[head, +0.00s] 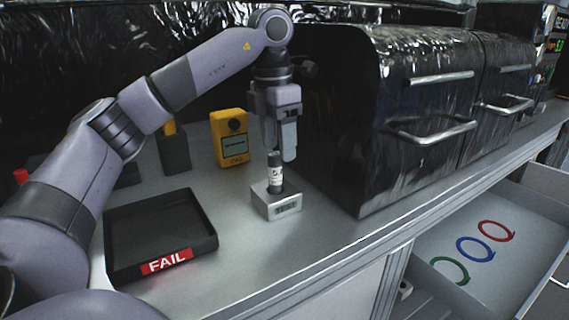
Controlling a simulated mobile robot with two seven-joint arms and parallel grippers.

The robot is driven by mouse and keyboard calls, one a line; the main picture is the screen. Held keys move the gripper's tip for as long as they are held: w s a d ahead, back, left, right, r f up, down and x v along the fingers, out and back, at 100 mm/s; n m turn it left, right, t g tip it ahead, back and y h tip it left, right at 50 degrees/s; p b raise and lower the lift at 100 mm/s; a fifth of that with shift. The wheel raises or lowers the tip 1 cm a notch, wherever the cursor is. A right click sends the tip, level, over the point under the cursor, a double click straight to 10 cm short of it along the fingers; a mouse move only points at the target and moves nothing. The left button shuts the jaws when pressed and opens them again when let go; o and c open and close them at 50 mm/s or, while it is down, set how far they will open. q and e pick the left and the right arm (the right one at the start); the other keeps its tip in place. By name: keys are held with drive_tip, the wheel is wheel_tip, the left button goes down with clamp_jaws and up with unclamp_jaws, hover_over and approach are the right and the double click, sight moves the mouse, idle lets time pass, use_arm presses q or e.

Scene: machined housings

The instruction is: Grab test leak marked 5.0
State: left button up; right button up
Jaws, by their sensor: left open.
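The test leak (274,176) is a small cylinder with a dark top and a white label. It stands upright in a small metal block (276,203) on the bench; the label's print is too small to read with certainty. My left gripper (281,152) points down right at the top of the test leak, its fingers open. I cannot tell whether a finger touches it. My right gripper is not in view.
A black tray marked FAIL (160,230) lies to the left. A yellow device (229,138) and a dark holder (174,150) stand behind. Dark machine housings with handles (420,100) rise at the right. An open drawer (480,262) holds coloured rings.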

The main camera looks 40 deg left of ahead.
sight(275, 176)
use_arm(q)
drive_tip(key=shift+s+a+f, duration=0.2)
drive_tip(key=shift+s+f, duration=0.05)
drive_tip(key=shift+a+f, duration=0.1)
drive_tip(key=shift+f, duration=0.25)
wheel_tip(275, 176, down, 6)
drive_tip(key=shift+f, duration=0.25)
clamp_jaws()
